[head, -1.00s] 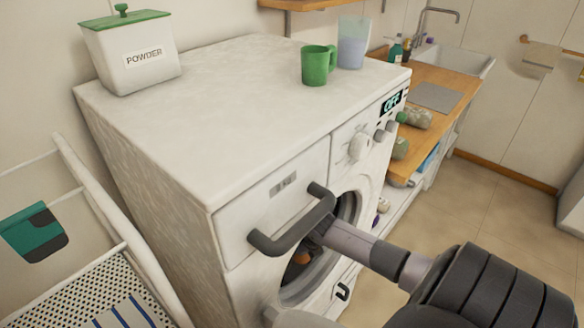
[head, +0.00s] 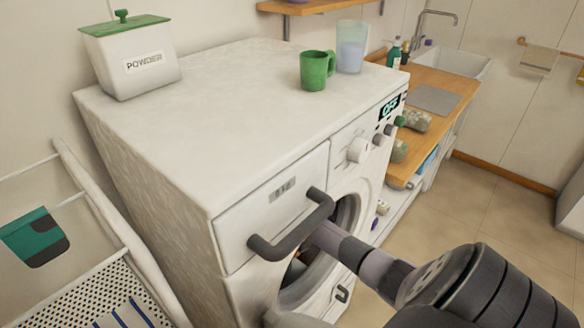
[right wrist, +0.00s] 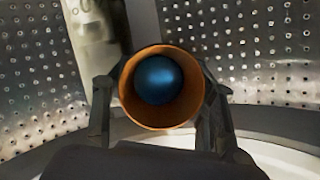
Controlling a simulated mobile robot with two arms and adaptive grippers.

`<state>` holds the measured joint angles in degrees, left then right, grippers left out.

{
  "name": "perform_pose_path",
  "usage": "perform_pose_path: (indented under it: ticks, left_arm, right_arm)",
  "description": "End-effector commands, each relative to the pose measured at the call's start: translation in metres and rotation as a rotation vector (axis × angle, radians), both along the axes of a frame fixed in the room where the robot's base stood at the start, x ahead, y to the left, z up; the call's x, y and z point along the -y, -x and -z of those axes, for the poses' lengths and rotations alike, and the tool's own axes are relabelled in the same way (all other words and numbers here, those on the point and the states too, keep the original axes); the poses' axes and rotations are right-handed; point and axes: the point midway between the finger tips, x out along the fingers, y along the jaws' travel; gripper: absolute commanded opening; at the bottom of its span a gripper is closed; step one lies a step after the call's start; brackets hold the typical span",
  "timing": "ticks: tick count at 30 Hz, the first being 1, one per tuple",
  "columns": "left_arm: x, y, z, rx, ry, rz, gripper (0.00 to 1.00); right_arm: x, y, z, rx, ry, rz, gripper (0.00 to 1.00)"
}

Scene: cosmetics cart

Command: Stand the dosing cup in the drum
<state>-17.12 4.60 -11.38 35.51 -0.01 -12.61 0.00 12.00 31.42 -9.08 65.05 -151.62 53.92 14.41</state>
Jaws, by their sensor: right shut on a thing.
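The dosing cup (right wrist: 160,119) is an orange, round, open-topped cup with a smooth dark blue content inside. In the right wrist view my right gripper (right wrist: 160,92) has a finger on each side of the cup and is shut on it. The camera looks into the cup's mouth; the cup's base is hidden. The perforated metal drum (right wrist: 268,45) surrounds them, so the cup is inside the drum. I cannot tell whether the cup touches the drum floor. In the head view my right arm passes through the washing machine's (head: 225,135) round front opening. My left gripper is not in view.
A dark grey handle (head: 292,238) juts out in front of the opening, close to my arm. A green mug (head: 314,70), a clear jug (head: 351,48) and a white powder box (head: 130,60) stand on the machine. A drying rack (head: 110,235) stands at left.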

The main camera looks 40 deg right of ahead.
Motion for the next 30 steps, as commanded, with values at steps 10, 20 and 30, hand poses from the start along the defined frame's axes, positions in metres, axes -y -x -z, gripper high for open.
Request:
perform_pose_path:
  ticks: [10, 20, 30]
  left_arm:
    - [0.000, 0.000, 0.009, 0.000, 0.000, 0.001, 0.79]
    - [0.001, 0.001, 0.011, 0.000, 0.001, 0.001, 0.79]
    - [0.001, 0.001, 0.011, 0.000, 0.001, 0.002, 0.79]
  right_arm:
    - [0.000, 0.000, 0.009, 0.000, 0.001, 0.000, 0.18]
    - [-0.001, 0.002, 0.014, -0.005, -0.001, -0.001, 0.60]
    - [-0.001, 0.001, 0.013, -0.004, -0.001, -0.001, 0.72]
